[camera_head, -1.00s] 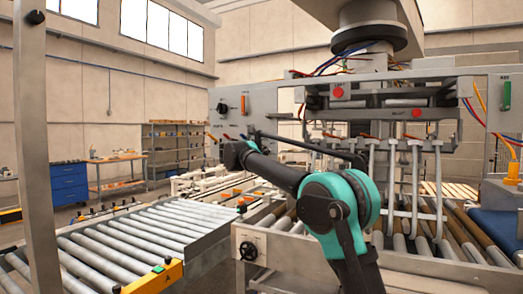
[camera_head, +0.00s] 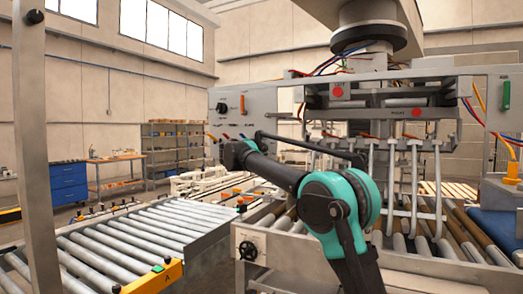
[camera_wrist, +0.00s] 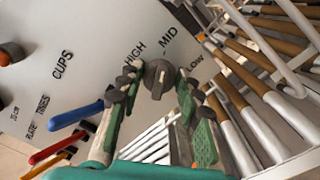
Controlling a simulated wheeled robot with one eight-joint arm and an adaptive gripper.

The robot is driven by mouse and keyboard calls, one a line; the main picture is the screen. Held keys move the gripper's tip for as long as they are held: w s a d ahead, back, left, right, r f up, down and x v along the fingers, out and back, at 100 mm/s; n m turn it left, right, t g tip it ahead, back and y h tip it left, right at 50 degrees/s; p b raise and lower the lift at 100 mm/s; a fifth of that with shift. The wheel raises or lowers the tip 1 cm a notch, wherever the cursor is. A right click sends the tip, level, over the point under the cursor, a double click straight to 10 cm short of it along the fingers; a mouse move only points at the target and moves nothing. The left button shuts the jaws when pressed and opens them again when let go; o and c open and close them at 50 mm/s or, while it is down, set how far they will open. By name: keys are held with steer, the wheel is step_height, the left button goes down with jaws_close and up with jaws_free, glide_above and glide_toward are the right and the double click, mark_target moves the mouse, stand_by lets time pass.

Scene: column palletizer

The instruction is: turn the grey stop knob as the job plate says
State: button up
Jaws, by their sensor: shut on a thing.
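The grey stop knob (camera_wrist: 158,80) is in the middle of the wrist view, on a pale panel (camera_wrist: 75,25) beside the printed words HIGH, MID and LOW. A raised bar crosses its face; I cannot tell for certain which word it points to. My gripper (camera_wrist: 152,88) has its green-padded fingers on both sides of the knob and is shut on it. The fingers partly cover the knob's sides. In the head view my arm reaches to the lower part of the grey control panel (camera_head: 262,105), and the knob is hidden there. I cannot make out a job plate.
Blue (camera_wrist: 78,116), red (camera_wrist: 58,148) and yellow (camera_wrist: 48,166) levers stick out left of my gripper. An orange knob (camera_wrist: 8,55) is at the far left, near the word CUPS. Rollers (camera_wrist: 240,100) lie to the right. A roller conveyor (camera_head: 130,240) is at left.

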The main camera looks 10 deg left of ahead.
steer(key=o, duration=1.1)
steer(key=shift+o, duration=0.2)
steer(key=v, duration=1.2)
